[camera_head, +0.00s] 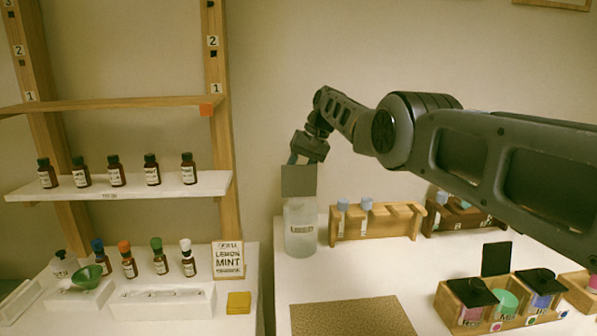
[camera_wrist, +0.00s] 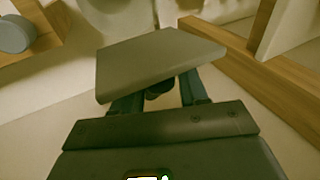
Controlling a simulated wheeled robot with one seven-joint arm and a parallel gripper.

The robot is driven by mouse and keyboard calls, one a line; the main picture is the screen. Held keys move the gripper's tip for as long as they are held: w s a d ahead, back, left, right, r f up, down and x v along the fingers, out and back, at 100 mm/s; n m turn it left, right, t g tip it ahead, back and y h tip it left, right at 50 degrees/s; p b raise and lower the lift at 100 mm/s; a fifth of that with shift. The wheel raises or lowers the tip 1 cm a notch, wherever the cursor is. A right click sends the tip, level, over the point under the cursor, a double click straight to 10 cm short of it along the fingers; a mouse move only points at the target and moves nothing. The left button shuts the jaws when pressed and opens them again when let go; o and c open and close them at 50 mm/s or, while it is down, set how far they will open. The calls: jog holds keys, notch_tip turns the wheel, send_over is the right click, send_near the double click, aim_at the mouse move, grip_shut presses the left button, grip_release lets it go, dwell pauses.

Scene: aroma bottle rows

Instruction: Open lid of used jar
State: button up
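The used jar (camera_head: 300,232) is a frosted, clear-white container with a label, standing on the white table left of the vial rack in the head view. Its flat, square grey lid (camera_head: 299,180) stands upright above the jar's mouth. In the wrist view the lid (camera_wrist: 160,58) is a tilted slab across the fingertips. My gripper (camera_head: 293,158) is just behind the lid's upper edge. In the wrist view the fingers of my gripper (camera_wrist: 158,92) lie on both sides of a small dark knob under the lid, and seem closed on it. The finger contact is partly hidden.
A wooden rack (camera_head: 375,222) with blue-capped vials stands right of the jar. A tan mat (camera_head: 352,317) lies in front. Boxes with dark lids (camera_head: 470,293) stand at front right. A wooden shelf post (camera_head: 222,130) and shelves of brown bottles are at the left.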

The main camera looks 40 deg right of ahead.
jog(key=shift+o, duration=0.6)
jog(key=shift+r, duration=0.1)
jog(key=shift+s+d+r, duration=0.15)
jog(key=shift+r, duration=0.35)
jog(key=v, duration=0.6)
jog(key=shift+s+r, duration=0.2)
jog(key=shift+r, duration=0.1)
